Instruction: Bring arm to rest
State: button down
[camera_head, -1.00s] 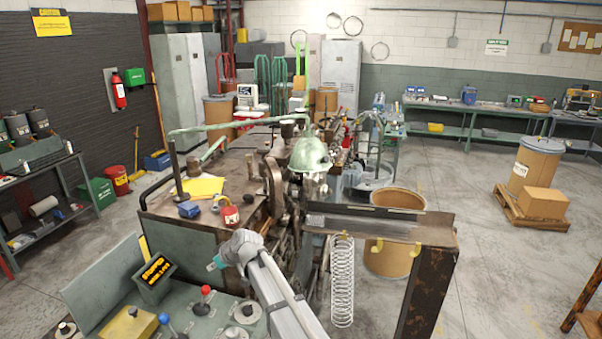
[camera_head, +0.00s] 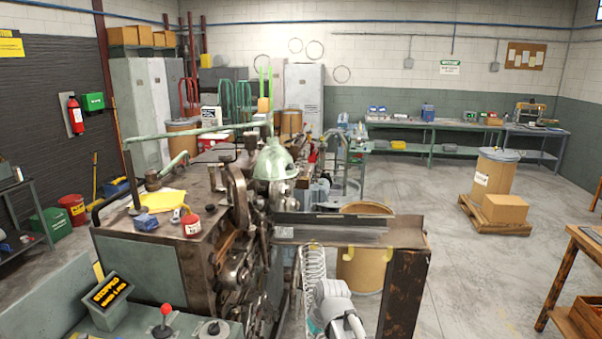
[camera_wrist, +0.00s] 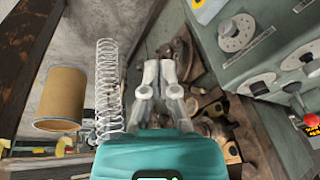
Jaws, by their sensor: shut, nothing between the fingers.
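My gripper (camera_wrist: 160,75) shows in the wrist view with its two pale fingers together and nothing between them. In the head view my pale grey wrist is at the bottom centre, in front of the hanging spring's lower part; the fingertips cannot be made out there. The coiling machine (camera_head: 240,225) stands at the centre, with a green domed lamp (camera_head: 275,160) over it. The white coil spring (camera_head: 313,262) hangs under the machine's outfeed ledge (camera_head: 345,232). In the wrist view the spring (camera_wrist: 109,90) is just left of my fingers, apart from them.
The control console (camera_wrist: 245,35) with dials and a red knob is close on the right in the wrist view. A cardboard drum (camera_head: 362,265) stands behind the ledge's steel leg (camera_head: 403,295). A pallet with a box (camera_head: 505,208) is at right, with clear floor around it.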

jog(key=s+d+f+m+h+b, duration=0.1)
jog(key=s+d+f+m, duration=0.1)
jog(key=s+d, duration=0.2)
jog(key=s+d+f+m+g+h+b, duration=0.1)
jog(key=s+d, duration=0.3)
jog(key=d, duration=0.5)
jog(key=shift+s+d+f+m+g+b, duration=0.35)
jog(key=shift+f+m+b, duration=0.2)
jog(key=shift+f+m, duration=0.2)
